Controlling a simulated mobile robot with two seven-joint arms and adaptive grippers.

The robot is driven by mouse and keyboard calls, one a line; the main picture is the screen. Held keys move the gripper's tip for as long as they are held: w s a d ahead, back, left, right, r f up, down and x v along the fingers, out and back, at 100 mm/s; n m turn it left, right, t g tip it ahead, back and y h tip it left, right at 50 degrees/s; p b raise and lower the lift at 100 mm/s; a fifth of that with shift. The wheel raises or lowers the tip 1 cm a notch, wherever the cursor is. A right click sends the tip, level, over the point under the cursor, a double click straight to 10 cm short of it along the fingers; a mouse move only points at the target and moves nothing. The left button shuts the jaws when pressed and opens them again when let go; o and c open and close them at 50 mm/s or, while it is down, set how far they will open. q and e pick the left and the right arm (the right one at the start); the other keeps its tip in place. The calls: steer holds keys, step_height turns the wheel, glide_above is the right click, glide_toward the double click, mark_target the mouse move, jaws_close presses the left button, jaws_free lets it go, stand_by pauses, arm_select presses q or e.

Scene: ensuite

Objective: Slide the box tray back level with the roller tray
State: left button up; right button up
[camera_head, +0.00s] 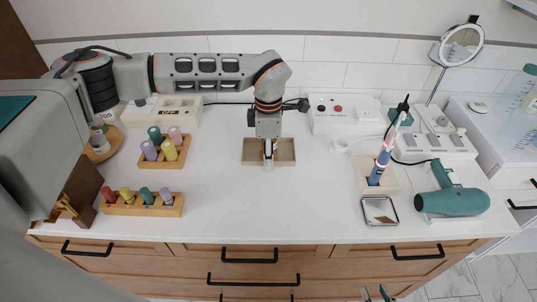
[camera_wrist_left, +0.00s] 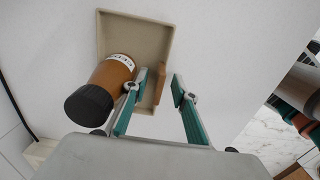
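A shallow beige tray (camera_head: 249,152) lies on the white counter in the middle, probably the box tray. In the left wrist view the tray (camera_wrist_left: 113,30) holds a brown bottle (camera_wrist_left: 104,82) with a black cap and a small brown block (camera_wrist_left: 160,83). My left gripper (camera_head: 268,163) points down over the tray and hides its middle. In its wrist view the left gripper (camera_wrist_left: 158,96) is open, fingers apart, with the tray's side between them. A wooden rack of colored rollers (camera_head: 167,163) stands left of the tray; a similar rack (camera_head: 142,209) is nearer the front. My right gripper (camera_head: 376,294) is open and empty below the counter front.
A teal hairdryer (camera_head: 452,202), a square mirror dish (camera_head: 379,210) and a toothbrush stand (camera_head: 365,176) are at the right. A white box (camera_head: 345,114) stands behind, right of the tray. The counter in front of the tray is clear.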

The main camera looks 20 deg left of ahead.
arm_select(q)
step_height(320, 180, up, 12)
stand_by(0.6)
stand_by(0.5)
